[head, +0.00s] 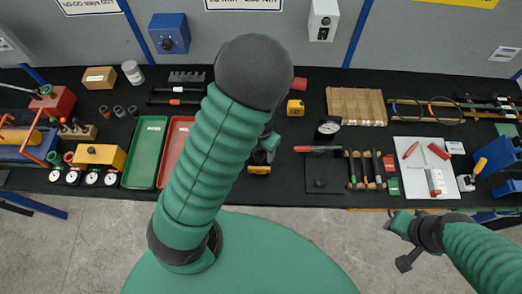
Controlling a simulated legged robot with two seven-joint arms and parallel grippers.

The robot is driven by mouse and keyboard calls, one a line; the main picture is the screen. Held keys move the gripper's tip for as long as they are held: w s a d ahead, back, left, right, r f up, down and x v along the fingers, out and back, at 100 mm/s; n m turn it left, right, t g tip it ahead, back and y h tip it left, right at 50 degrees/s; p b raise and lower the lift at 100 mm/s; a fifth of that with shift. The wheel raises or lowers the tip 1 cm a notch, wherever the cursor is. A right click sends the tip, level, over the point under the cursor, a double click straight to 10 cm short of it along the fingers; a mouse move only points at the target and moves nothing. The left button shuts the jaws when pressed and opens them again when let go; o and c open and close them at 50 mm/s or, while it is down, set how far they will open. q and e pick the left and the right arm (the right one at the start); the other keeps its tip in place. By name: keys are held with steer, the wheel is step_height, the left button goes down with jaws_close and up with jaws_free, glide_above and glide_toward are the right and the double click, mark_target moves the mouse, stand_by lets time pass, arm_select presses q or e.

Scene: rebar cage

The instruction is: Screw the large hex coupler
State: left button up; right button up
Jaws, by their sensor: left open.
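Several small dark ring- or nut-like pieces (119,111) stand on the black bench at the left; one may be the large hex coupler, but they are too small to tell. My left arm rises through the middle and hides part of the bench. My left gripper (266,150) shows partly behind it, open, low over the middle of the bench by a small yellow-and-black item (260,169). I cannot tell whether they touch. My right gripper (398,226) is near the bench's front edge at the right; its jaws are unclear.
A green tray (146,153) and a red tray (174,150) lie left of my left arm. Dark bars (178,95) lie behind them. A dial gauge (328,128), a wooden slatted box (356,106) and a white board (422,170) with red tools occupy the right. Grey floor lies in front.

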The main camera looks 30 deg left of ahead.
arm_select(q)
steer(key=shift+s+d+r, duration=0.1)
steer(key=shift+s, duration=0.3)
steer(key=shift+c, duration=0.3)
steer(key=shift+w+a+f, duration=0.2)
steer(key=shift+w+a, duration=0.15)
steer(key=c, duration=0.7)
steer(key=shift+d, duration=0.1)
jaws_close()
arm_select(e)
steer(key=shift+s+a, duration=0.1)
steer(key=shift+s, duration=0.1)
arm_select(q)
steer(key=shift+r+m, duration=0.15)
steer(key=shift+m, duration=0.15)
arm_select(e)
steer(key=shift+r, duration=0.25)
